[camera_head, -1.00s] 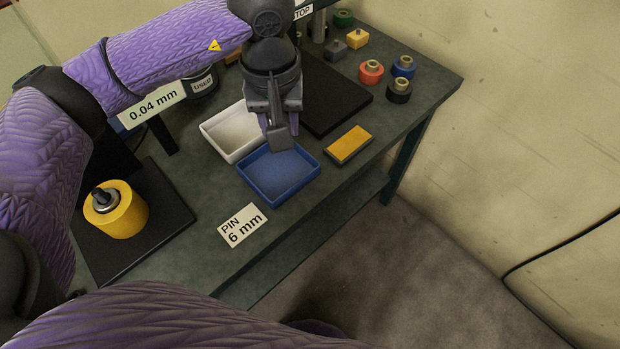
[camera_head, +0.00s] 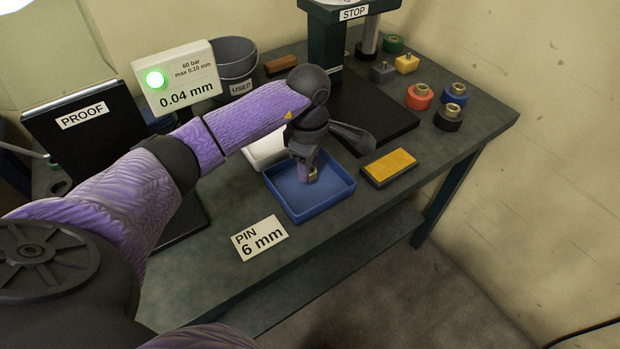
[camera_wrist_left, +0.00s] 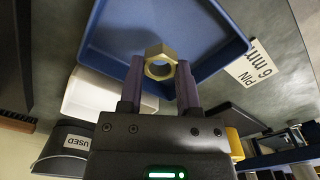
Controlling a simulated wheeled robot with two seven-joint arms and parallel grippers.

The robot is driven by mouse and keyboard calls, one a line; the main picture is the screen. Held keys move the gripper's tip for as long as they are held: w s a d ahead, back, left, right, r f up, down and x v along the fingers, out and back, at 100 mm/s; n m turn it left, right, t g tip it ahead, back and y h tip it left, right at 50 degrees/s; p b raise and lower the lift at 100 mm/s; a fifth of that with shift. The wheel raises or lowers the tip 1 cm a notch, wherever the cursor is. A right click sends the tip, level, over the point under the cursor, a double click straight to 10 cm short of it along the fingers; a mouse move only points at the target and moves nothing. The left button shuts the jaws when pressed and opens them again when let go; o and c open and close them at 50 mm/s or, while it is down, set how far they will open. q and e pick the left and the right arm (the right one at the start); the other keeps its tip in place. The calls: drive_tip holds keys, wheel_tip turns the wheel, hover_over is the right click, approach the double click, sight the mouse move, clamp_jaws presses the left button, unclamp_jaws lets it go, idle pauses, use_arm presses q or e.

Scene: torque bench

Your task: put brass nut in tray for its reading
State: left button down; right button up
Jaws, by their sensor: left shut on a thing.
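My left gripper (camera_head: 309,175) is shut on the brass nut (camera_head: 313,172), a hexagonal ring with an open hole, and holds it over the blue tray (camera_head: 325,196). In the left wrist view, the nut (camera_wrist_left: 160,62) sits between the two fingertips (camera_wrist_left: 160,75), with the blue tray (camera_wrist_left: 150,22) behind it. I cannot tell whether the nut touches the tray floor. The display box (camera_head: 188,88) shows a green light and 0.04 mm. My right gripper is out of view.
A white tray (camera_head: 264,152) stands beside the blue one, partly hidden by my arm. A yellow-topped block (camera_head: 389,166) lies to the right. A PIN 6 mm card (camera_head: 260,238) lies in front. Coloured holders, such as a red one (camera_head: 418,98), stand at the back right. A USED bucket (camera_head: 236,62) stands behind.

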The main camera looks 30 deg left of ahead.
sight(309, 186)
use_arm(q)
wheel_tip(309, 186, down, 3)
drive_tip(key=shift+f+b, duration=0.2)
drive_tip(key=shift+b, duration=0.3)
drive_tip(key=c, duration=0.7)
unclamp_jaws()
drive_tip(key=o, duration=0.4)
wheel_tip(309, 186, up, 12)
drive_tip(key=p, duration=0.4)
drive_tip(key=shift+r, duration=0.15)
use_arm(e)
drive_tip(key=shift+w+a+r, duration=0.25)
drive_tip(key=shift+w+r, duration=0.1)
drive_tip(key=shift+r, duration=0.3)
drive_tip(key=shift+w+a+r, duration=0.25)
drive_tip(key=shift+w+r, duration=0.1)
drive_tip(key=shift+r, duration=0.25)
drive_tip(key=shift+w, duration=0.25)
